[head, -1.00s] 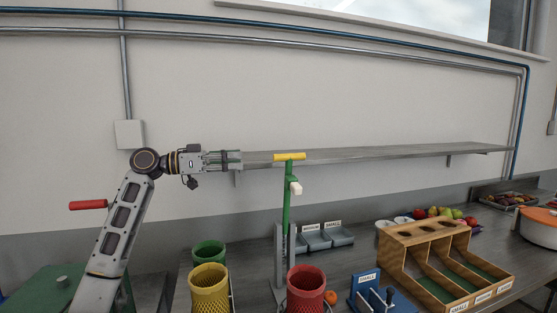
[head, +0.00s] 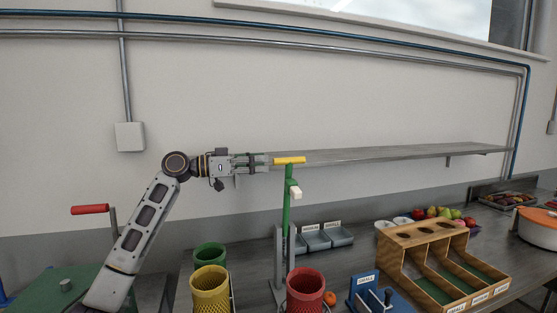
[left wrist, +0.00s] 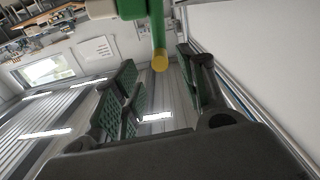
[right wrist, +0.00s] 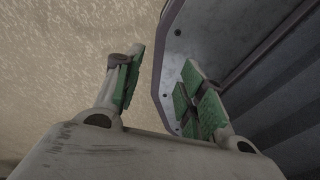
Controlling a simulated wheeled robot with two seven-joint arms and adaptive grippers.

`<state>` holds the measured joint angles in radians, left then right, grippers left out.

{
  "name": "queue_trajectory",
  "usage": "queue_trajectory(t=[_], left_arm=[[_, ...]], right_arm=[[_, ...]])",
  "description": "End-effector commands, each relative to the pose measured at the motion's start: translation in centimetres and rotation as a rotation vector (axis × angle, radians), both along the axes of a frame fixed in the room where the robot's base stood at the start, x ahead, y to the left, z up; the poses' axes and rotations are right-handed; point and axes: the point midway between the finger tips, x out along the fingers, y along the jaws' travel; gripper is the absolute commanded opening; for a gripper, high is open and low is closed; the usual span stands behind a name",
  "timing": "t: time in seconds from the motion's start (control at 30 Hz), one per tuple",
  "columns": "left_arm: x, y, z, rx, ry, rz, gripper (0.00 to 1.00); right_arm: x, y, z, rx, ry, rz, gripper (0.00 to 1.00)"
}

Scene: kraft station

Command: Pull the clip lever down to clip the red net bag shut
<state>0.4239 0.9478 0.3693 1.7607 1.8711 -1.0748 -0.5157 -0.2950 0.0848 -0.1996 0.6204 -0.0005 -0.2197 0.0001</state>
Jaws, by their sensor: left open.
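The clip lever has a yellow handle (head: 289,160) on top of a green post (head: 287,215), with a white block (head: 296,192) on its side. The handle lies level. The red net bag (head: 305,287) sits upright at the foot of the post. My left gripper (head: 267,162) is open and level, its fingertips just left of the yellow handle's left end. In the left wrist view the yellow handle end (left wrist: 159,62) shows ahead, between the open fingers (left wrist: 165,90). My right gripper (right wrist: 165,90) is open and empty in its own wrist view, outside the head view.
Yellow (head: 209,288) and green (head: 209,256) net bags stand left of the red one. A wooden sorter (head: 410,240), a blue stand (head: 364,290) and grey bins (head: 318,240) are to the right. A shelf (head: 400,153) runs behind the handle.

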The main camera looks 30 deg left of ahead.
Motion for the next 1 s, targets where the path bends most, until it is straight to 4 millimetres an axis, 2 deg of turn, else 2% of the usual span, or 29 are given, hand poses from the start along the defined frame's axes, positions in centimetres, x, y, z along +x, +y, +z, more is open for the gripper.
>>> queue_trajectory(t=[0.27, 0.6, 1.0], left_arm=[[2.1, -1.8, 0.2, 0.0, 0.0, 0.0, 0.42], [4.3, -3.6, 0.1, -0.001, 0.001, 0.0, 0.42], [5.0, -4.2, 0.0, 0.001, 0.001, 0.001, 0.42]], right_arm=[[-0.4, 1.6, 1.1, 0.017, 0.005, -0.001, 0.4], [-0.6, 0.5, 2.2, 0.006, 0.006, -0.001, 0.4], [-0.5, -0.1, 2.4, 0.0, 0.006, -0.002, 0.4]])
